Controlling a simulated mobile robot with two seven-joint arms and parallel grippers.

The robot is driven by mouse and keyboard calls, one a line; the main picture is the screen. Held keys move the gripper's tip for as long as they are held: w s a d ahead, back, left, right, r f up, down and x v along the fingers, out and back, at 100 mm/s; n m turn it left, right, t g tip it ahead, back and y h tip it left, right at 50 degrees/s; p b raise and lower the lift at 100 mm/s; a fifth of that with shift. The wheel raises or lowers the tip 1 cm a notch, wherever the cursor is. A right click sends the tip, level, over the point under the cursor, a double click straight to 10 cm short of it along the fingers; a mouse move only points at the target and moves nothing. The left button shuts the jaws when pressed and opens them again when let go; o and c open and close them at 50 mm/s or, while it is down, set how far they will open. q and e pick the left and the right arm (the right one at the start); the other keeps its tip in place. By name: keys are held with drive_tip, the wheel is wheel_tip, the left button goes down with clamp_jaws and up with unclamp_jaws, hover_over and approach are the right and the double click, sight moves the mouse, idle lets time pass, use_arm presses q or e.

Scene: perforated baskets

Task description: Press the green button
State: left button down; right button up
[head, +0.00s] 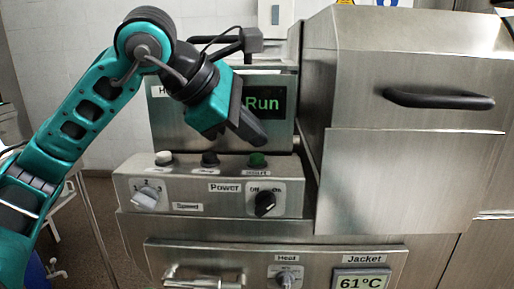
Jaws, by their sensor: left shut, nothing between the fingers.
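The green button (257,160) is the right one of three buttons on top of the sloped metal control box. My left gripper (257,139) is shut and empty. It points down and to the right, and its tip shows just above the green button in the head view. A small gap shows between the tip and the button; I cannot tell the depth between them. My right gripper is not in view.
A white button (164,158) and a black button (210,159) sit to the left. A screen (263,103) reading "Run" stands behind, partly hidden by my gripper. Below are a speed knob (149,197) and a power switch (265,203). A steel cover (415,85) with a black handle stands right.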

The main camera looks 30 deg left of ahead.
sight(252, 157)
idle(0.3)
use_arm(q)
wheel_tip(252, 157, up, 5)
drive_tip(key=p, duration=0.4)
drive_tip(key=shift+r+p, duration=0.1)
drive_tip(key=shift+p, duration=0.25)
idle(0.5)
